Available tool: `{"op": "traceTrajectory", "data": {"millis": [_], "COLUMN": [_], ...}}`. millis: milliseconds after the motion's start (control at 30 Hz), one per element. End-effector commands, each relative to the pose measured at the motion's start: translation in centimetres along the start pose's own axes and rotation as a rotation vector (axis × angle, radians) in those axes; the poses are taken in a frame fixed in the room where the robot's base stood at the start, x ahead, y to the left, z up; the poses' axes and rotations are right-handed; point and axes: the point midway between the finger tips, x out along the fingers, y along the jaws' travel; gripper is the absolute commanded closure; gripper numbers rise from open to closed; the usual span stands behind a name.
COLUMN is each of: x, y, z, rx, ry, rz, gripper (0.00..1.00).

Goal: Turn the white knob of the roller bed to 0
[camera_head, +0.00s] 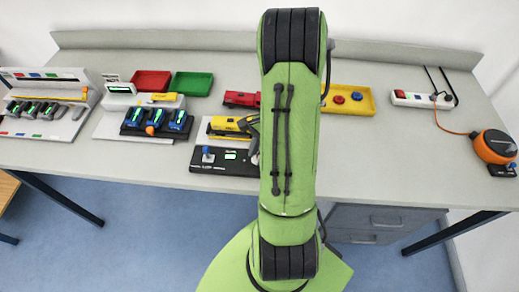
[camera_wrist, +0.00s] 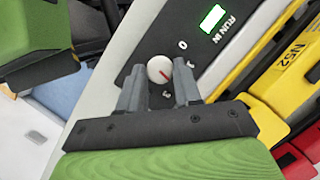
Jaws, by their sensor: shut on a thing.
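The white knob (camera_wrist: 154,67) sits on the black panel of the roller bed (camera_wrist: 135,51) in the wrist view. Its red mark points to the lower right of the picture, away from the printed 0 at its upper right. Other marks stand right of and below the knob; they are too small to read surely. My gripper (camera_wrist: 159,82) is shut on the knob, one finger on each side. In the head view the roller bed's black panel (camera_head: 222,169) lies at the table's front, left of my arm; the knob is hidden there.
A green display (camera_wrist: 212,18) lights the panel beside the knob. A yellow locomotive (camera_head: 228,126) stands just behind the panel, with a red one (camera_head: 241,99) further back. A blue-topped control (camera_head: 208,154) is at the panel's left.

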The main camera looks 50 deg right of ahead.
Motion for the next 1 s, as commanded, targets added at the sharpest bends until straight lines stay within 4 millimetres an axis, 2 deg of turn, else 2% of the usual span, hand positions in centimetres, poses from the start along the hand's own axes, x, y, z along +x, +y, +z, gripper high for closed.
{"op": "traceTrajectory", "data": {"millis": [1000], "x": [0.09], "y": [-0.94], "z": [0.45], "rx": [-0.893], "ry": [0.003], "rz": [0.369], "gripper": [0.97]}}
